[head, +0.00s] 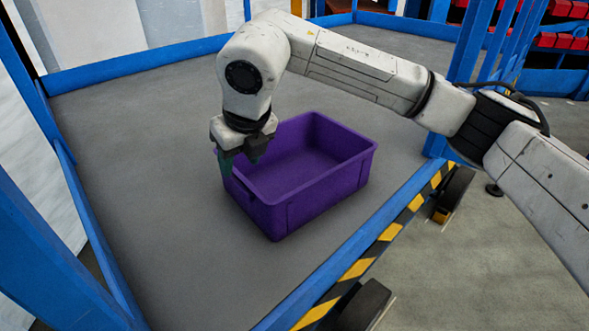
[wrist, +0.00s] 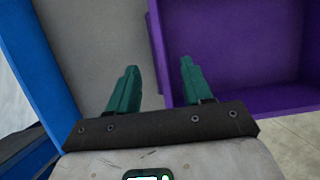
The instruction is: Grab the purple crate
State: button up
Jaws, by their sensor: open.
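The purple crate (head: 320,202) is open-topped, empty and upright on the grey deck. My gripper (head: 242,160) is at its left end, pointing down. In the wrist view my gripper (wrist: 158,85) shows two green fingers spread apart with nothing held. The crate (wrist: 240,97) fills the right of that view. Its left wall (wrist: 157,50) lies in line with the space between the fingers, one finger on the outer side and one on the inner side. I cannot tell whether either finger touches the wall.
The grey deck (head: 150,160) is clear to the left of and behind the crate. A blue rail with yellow and black stripes (head: 357,268) runs along the front edge. Blue posts (head: 470,60) stand at the right. Red bins (head: 565,40) are far back.

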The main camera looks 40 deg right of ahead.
aim_at(236, 178)
jog(key=shift+p+x, duration=1)
jog(key=shift+x, duration=2.25)
jog(key=shift+a, duration=0.15)
jog(key=shift+c, duration=0.5)
grip_shut()
jog(key=shift+r, duration=0.1)
